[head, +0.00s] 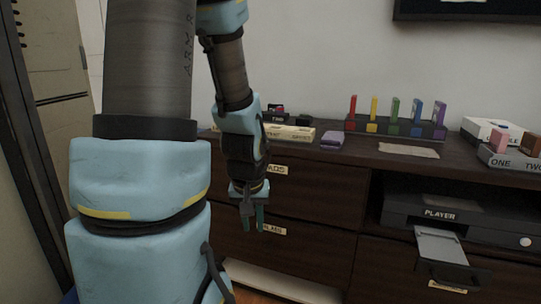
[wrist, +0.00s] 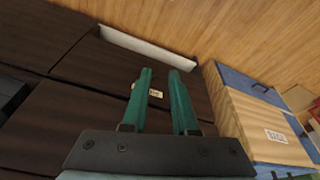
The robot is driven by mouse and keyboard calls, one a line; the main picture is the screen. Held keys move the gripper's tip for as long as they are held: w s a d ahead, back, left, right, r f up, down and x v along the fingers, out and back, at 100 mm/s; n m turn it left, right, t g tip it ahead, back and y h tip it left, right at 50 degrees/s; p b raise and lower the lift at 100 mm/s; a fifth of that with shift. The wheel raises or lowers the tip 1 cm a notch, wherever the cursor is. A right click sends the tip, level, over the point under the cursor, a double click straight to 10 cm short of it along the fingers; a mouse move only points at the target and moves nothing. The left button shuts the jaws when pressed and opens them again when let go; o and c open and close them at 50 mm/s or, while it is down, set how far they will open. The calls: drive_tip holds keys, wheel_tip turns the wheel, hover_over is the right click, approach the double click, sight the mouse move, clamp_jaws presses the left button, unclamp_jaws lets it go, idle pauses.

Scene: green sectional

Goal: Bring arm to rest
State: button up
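My arm hangs down in the left half of the head view, its light-blue and dark-grey links in front of the wall and dresser. My gripper (head: 252,220) points downward in front of the dresser drawers. In the wrist view, my gripper (wrist: 160,73) shows two green fingers apart with nothing between them. The drawer fronts and the wooden floor show beyond the fingertips. The fingers do not appear to touch anything.
A dark dresser (head: 320,200) stands close behind my gripper. On its top are colored upright cases in a rack (head: 395,127) and a purple block (head: 332,140). A player (head: 450,212) has its tray (head: 440,247) out. A wood-and-blue box (wrist: 262,120) stands right in the wrist view.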

drive_tip(key=s+a+r+p, duration=0.1)
drive_tip(key=s+r+p, duration=0.1)
drive_tip(key=r+p, duration=1.2)
drive_tip(key=s+a+r+g+p, duration=0.1)
drive_tip(key=s+r+p, duration=0.1)
drive_tip(key=r+p, duration=1.2)
wheel_tip(320, 180, up, 3)
drive_tip(key=shift+a+r+m, duration=0.15)
drive_tip(key=shift+a+m, duration=0.15)
